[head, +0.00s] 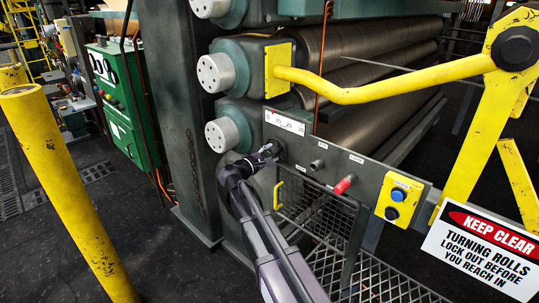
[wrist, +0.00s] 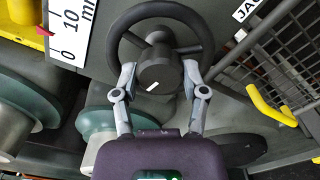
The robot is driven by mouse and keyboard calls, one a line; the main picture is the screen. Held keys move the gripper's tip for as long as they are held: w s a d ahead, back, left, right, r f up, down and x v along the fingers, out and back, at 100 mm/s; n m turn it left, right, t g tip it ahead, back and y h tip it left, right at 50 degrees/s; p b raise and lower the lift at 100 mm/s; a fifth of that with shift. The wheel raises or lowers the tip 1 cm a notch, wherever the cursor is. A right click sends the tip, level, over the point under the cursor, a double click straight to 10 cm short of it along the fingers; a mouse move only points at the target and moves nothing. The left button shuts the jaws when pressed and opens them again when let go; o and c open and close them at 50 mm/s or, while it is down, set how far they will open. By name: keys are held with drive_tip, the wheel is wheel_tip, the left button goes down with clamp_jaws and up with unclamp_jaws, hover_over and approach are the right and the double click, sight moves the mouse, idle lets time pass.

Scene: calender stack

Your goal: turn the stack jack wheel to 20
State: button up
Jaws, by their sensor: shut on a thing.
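The stack jack wheel (wrist: 155,68) is a dark handwheel with a round hub and spokes, on the grey panel. A short white mark shows on its hub. My gripper (wrist: 158,80) has one finger on each side of the hub, inside the rim, and is shut on the wheel. In the head view my gripper (head: 268,153) meets the panel's left end and hides most of the wheel. A white scale plate (head: 285,122) is above it; the wrist view shows its 0 and 10 (wrist: 70,28). A small red mark is near the 0 end; the exact reading is unclear.
Right of the wheel are a yellow handle (head: 279,195) on a mesh guard (head: 318,212), a red-tipped lever (head: 344,184) and a yellow button box (head: 399,200). A yellow bar (head: 400,92) crosses above. Roll ends (head: 220,135) stand left. A yellow post (head: 65,190) is front left.

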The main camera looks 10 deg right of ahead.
drive_tip(key=n, duration=0.7)
drive_tip(key=shift+s+d, duration=0.15)
drive_tip(key=n, duration=0.6)
drive_tip(key=shift+n, duration=0.3)
drive_tip(key=n, duration=1.3)
drive_tip(key=shift+n, duration=0.3)
drive_tip(key=o, duration=1.2)
drive_tip(key=shift+d, duration=0.1)
drive_tip(key=shift+c, duration=0.2)
